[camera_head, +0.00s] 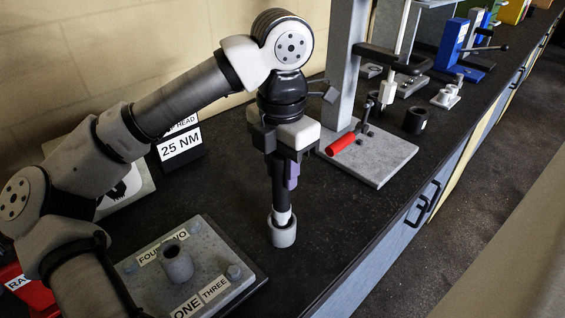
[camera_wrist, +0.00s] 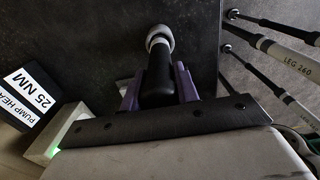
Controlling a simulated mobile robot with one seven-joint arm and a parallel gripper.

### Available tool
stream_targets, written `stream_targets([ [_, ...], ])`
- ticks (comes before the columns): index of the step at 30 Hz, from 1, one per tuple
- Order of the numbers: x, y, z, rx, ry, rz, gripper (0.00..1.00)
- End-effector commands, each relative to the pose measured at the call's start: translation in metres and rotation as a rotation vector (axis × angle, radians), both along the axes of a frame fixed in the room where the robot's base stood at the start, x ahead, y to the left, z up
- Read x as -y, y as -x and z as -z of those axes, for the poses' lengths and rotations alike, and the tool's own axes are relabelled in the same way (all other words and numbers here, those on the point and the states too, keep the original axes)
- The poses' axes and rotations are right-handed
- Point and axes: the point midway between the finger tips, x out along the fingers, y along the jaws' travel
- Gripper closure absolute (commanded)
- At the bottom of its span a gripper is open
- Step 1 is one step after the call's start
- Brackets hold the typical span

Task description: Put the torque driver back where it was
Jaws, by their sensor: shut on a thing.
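The torque driver (camera_head: 281,196) is a dark, upright rod with a pale band low down. My gripper (camera_head: 283,176) has purple fingers, one on each side of the driver, and is shut on its dark upper part. The driver's lower end meets a short grey cup (camera_head: 282,233) on the bench; I cannot tell whether it rests on the bottom of the cup. In the wrist view the dark driver (camera_wrist: 158,72) lies between the purple fingers (camera_wrist: 158,92), and the pale round cup (camera_wrist: 160,38) shows around its far end. The fingers partly hide the driver.
A grey plate (camera_head: 235,297) with numbered labels and a central post (camera_head: 176,262) is at lower left. A "25 NM" sign (camera_head: 180,146) stands behind it. A press base (camera_head: 385,165) with a red handle (camera_head: 341,143) is at right. Bare bench lies right of the cup.

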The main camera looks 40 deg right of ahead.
Motion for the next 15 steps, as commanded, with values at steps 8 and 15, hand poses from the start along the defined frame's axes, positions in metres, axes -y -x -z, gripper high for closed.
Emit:
stream_targets([
  [8,0.0002,0.0000,-0.0006,0.000,0.001,0.000,0.60],
  [15,0.0001,0.0000,-0.0007,0.000,0.001,0.000,0.48],
])
